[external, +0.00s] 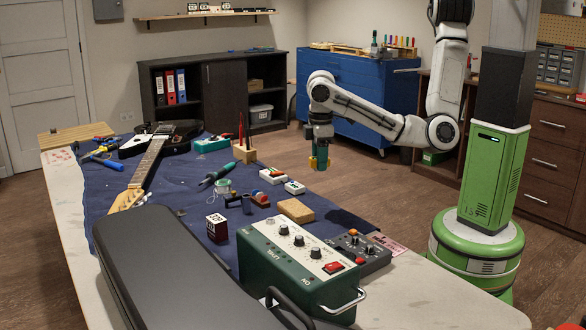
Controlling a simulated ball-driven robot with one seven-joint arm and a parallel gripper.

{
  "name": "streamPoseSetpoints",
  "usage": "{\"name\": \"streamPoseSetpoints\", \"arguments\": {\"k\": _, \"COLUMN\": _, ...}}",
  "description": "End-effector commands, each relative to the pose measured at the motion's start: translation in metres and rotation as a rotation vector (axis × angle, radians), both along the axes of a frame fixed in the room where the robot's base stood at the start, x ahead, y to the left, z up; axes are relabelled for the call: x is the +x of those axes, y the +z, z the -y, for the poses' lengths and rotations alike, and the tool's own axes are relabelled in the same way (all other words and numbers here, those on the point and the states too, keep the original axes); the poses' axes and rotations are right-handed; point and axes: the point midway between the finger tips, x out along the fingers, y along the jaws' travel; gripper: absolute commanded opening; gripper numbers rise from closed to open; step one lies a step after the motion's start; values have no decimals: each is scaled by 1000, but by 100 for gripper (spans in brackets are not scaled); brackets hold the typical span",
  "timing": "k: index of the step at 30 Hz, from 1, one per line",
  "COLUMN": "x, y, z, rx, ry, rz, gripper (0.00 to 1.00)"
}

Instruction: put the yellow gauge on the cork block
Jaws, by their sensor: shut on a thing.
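My gripper (319,161) hangs pointing down in the air just beyond the right edge of the bench, left of my base. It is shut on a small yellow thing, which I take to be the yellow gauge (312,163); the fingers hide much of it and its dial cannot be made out. The cork block (297,210) is a tan slab lying flat on the blue cloth, nearer the camera than my gripper. Its top looks bare.
A green amplifier box (292,262) and a small dark pedal (352,250) stand in front of the cork block. A wooden tool holder (244,154), a guitar (150,160) and a black case (165,270) are farther left.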

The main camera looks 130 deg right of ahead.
Motion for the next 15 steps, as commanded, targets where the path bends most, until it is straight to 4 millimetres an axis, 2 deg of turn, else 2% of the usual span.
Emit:
{"name": "streamPoseSetpoints", "arguments": {"k": 1, "x": 7, "y": -8, "z": 3, "rx": 0, "ry": -4, "rz": -2, "gripper": 2}}
{"name": "streamPoseSetpoints", "arguments": {"k": 5, "x": 28, "y": -17, "z": 7, "rx": 2, "ry": -4, "rz": -2, "gripper": 2}}
{"name": "streamPoseSetpoints", "arguments": {"k": 9, "x": 48, "y": -40, "z": 10, "rx": 4, "ry": -3, "rz": -4, "gripper": 2}}
{"name": "streamPoseSetpoints", "arguments": {"k": 15, "x": 66, "y": -62, "z": 14, "rx": 2, "ry": -2, "rz": -1, "gripper": 2}}
